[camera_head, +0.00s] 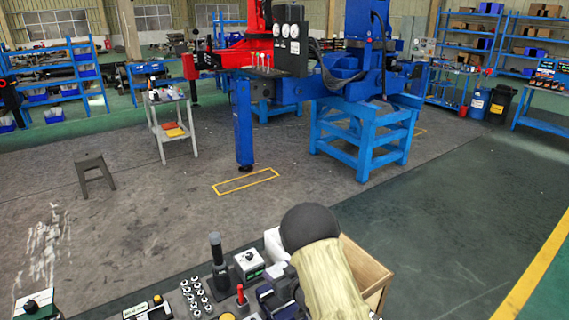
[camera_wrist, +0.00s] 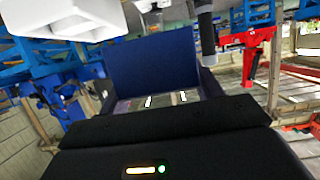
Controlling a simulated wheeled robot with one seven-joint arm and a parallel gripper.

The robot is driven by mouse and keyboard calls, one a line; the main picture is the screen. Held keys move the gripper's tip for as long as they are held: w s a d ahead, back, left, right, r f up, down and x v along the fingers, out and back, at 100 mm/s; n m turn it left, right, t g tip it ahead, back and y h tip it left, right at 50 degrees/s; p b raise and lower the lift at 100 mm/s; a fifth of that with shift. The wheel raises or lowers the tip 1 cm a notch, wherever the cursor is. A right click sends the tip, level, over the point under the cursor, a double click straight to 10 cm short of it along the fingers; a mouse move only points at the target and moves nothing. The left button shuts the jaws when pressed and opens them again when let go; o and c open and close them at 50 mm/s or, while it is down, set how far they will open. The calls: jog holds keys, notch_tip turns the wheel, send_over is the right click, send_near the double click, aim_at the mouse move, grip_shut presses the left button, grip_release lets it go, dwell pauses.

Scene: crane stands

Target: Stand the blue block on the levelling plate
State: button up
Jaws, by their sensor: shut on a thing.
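The blue block (camera_wrist: 155,60) shows as a dark blue upright face in the wrist view. My gripper (camera_wrist: 157,92) is closed on it, with a dark finger at each side. In the head view my gripper (camera_head: 277,296) is low over the cluttered bench, partly covered by my own arm. The block cannot be made out clearly there. I cannot pick out a levelling plate with certainty in either view. The block's lower edge and what lies under it are partly hidden by my gripper.
A black upright handle (camera_head: 217,258), a white box with a dial (camera_head: 249,261) and several silver fittings (camera_head: 195,295) crowd the bench. A wooden crate (camera_head: 372,270) stands right of my arm. A blue crane (camera_head: 244,125), a stool (camera_head: 93,170) and open floor lie beyond.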

jog(key=s+d+f+m+t+h, duration=0.1)
jog(key=s+d+f+m+h, duration=0.2)
jog(key=d, duration=0.5)
jog(key=s+d+f+m+t+h, duration=0.1)
jog(key=s+d+f+m+h, duration=0.2)
jog(key=d, duration=0.6)
jog(key=shift+s+d+f+m+h, duration=0.15)
jog(key=shift+s+d+m+h, duration=0.15)
jog(key=shift+s+h, duration=0.7)
jog(key=shift+s+a+f, duration=0.1)
